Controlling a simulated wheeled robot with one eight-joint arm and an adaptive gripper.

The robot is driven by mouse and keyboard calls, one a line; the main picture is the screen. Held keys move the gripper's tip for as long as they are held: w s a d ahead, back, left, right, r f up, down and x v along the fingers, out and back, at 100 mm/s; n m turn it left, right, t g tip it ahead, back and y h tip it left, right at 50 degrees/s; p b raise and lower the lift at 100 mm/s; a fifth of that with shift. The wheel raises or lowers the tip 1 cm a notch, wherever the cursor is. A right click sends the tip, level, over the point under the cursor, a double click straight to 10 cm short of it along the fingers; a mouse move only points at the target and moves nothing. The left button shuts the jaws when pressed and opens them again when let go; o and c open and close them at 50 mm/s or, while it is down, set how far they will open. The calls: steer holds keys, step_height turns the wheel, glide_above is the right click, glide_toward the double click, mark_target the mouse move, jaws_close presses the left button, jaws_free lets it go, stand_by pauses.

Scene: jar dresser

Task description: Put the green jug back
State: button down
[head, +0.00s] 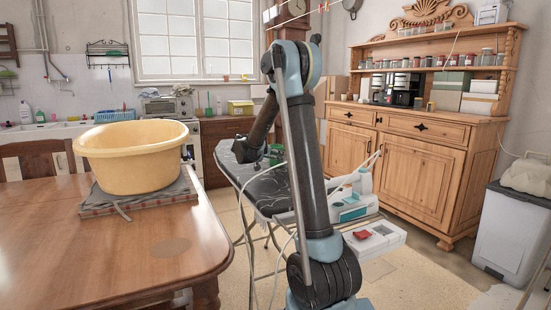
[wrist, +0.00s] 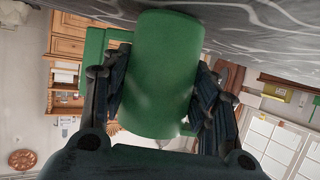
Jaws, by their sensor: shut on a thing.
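The green jug (wrist: 155,75) fills the middle of the wrist view. My gripper (wrist: 161,90) has a finger on each side of it and is shut on it. In the head view the green jug (head: 275,153) shows partly behind my arm, close above the dark patterned ironing board (head: 262,188). My gripper (head: 248,151) is at its left there. I cannot tell whether the jug touches the board. The wooden dresser (head: 397,165) stands to the right, with small jars (head: 454,60) in a row on its shelf.
A coffee maker (head: 405,88) and boxes (head: 453,81) stand on the dresser top. A steam iron (head: 351,200) is at the board's near end. A wooden table (head: 95,255) with a yellow basin (head: 133,158) is at left. A white bin (head: 511,230) stands at right.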

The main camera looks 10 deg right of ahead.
steer(key=c, duration=0.6)
jaws_free()
steer(key=shift+v, duration=6)
